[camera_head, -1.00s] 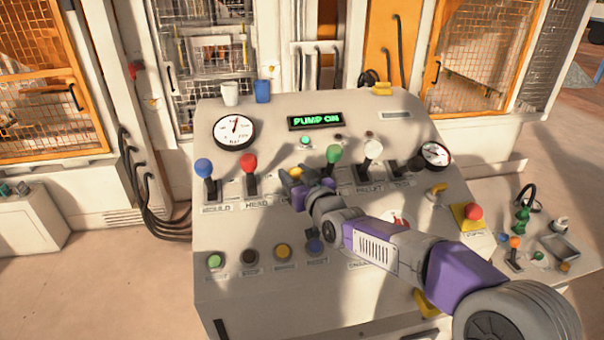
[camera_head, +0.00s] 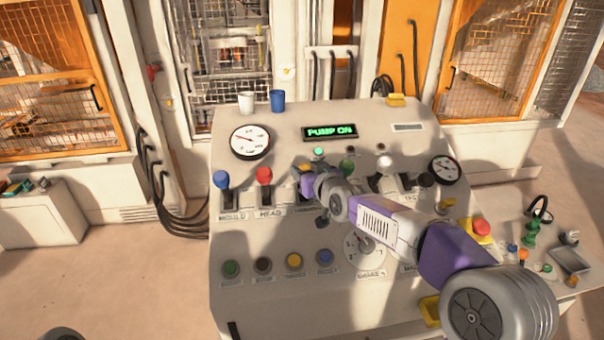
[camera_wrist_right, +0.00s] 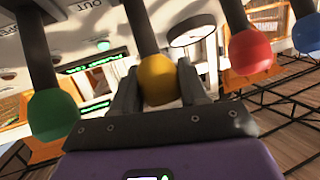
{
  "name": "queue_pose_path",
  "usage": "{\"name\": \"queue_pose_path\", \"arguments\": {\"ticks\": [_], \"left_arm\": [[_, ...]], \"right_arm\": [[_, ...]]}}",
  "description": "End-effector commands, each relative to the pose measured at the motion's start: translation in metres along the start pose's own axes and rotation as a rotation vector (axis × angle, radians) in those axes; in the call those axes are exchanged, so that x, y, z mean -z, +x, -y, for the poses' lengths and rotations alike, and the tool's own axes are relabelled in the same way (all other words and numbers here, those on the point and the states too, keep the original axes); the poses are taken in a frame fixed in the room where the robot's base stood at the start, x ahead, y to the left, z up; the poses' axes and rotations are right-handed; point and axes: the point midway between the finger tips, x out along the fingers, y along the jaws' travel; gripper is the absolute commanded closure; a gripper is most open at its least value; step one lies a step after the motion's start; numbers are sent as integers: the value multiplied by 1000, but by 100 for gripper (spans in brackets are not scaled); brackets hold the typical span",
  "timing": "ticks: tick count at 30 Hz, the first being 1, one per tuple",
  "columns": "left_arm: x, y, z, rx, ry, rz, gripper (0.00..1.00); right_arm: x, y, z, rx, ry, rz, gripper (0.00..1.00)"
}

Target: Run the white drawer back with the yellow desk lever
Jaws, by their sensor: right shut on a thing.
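The yellow desk lever's knob (camera_head: 305,169) stands in the lever row of the sloping desk, right of the red HEAD lever (camera_head: 264,176). My right gripper (camera_head: 312,174) is at this knob, and its fingers and wrist partly cover it. In the right wrist view the yellow knob (camera_wrist_right: 158,82) sits between the two fingers, which are shut on it. The knob leans farther up the desk than the red and blue ones. I cannot make out the white drawer; the cabinets behind the desk show only mesh and glass. My left gripper is not in view.
The blue lever (camera_head: 221,180), green lever (camera_head: 347,168) and white lever (camera_head: 384,162) stand close by in the same row. A white cup (camera_head: 246,102) and a blue cup (camera_head: 277,101) stand at the desk's back edge.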

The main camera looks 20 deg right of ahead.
Motion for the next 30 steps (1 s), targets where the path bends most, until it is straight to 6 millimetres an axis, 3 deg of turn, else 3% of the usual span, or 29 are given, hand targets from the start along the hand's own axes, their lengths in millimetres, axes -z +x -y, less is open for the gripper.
{"name": "queue_pose_path", "arguments": {"ticks": [2, 3, 7, 19, 30], "left_arm": [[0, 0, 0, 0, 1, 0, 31], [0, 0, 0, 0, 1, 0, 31], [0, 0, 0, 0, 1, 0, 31], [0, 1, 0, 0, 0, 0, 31], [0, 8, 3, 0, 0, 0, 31]], "right_arm": [[3, 0, 0, -1, -1, -9, 100], [3, 0, 0, -1, -1, -9, 53], [3, 0, 1, 1, -1, -7, 34], [2, -6, 0, 0, -1, -6, 31], [2, -59, 0, -1, 0, -8, 31]]}}
